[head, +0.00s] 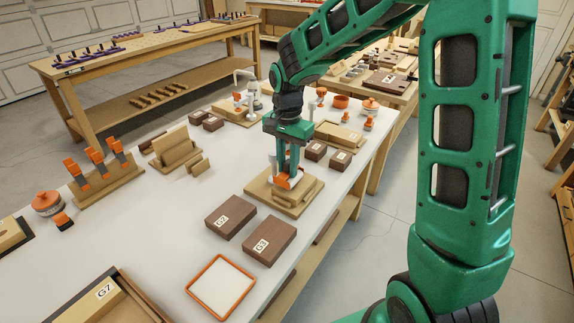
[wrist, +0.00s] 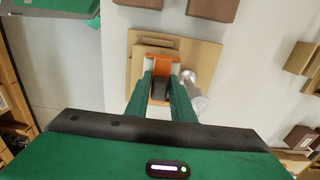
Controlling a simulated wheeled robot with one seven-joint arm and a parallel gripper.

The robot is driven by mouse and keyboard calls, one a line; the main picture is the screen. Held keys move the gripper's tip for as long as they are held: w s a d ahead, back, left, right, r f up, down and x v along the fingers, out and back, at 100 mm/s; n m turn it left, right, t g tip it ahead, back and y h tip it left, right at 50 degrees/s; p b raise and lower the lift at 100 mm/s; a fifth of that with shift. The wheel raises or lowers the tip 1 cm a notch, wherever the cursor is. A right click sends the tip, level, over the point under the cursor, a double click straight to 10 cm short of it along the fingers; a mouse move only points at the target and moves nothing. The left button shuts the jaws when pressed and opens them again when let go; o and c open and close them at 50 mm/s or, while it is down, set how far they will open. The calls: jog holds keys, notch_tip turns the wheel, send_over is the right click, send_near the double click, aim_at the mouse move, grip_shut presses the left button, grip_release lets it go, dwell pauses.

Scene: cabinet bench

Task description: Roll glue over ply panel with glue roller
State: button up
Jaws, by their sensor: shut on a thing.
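My gripper (head: 287,170) is shut on the glue roller, holding it low over the ply panel. The roller has an orange frame (head: 291,181), and the wrist view shows that orange part (wrist: 164,65) with a dark grip between the fingers (wrist: 160,92). The ply panel (head: 301,199) is a tan board stack lying flat on the white bench; it also shows in the wrist view (wrist: 206,56).
Brown blocks marked G2 (head: 231,216) and G3 (head: 269,240) lie in front of the panel. An orange-rimmed tray with white contents (head: 221,287) sits near the front edge. A clamp rack (head: 108,187) and a tan slotted stand (head: 173,148) are left. Bench surface between them is clear.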

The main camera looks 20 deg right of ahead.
jog(key=shift+f, duration=0.55)
dwell(0.4)
jog(key=shift+s+d+r, duration=0.1)
jog(key=shift+s+d, duration=0.6)
jog(key=shift+s, duration=0.3)
jog(key=shift+w+a, duration=0.1)
jog(key=shift+w, duration=0.05)
jog(key=shift+w+a, duration=0.65)
jog(key=shift+w, duration=0.25)
jog(key=shift+s+d, duration=0.15)
jog(key=shift+s+d, duration=0.65)
jog(key=shift+s, duration=0.25)
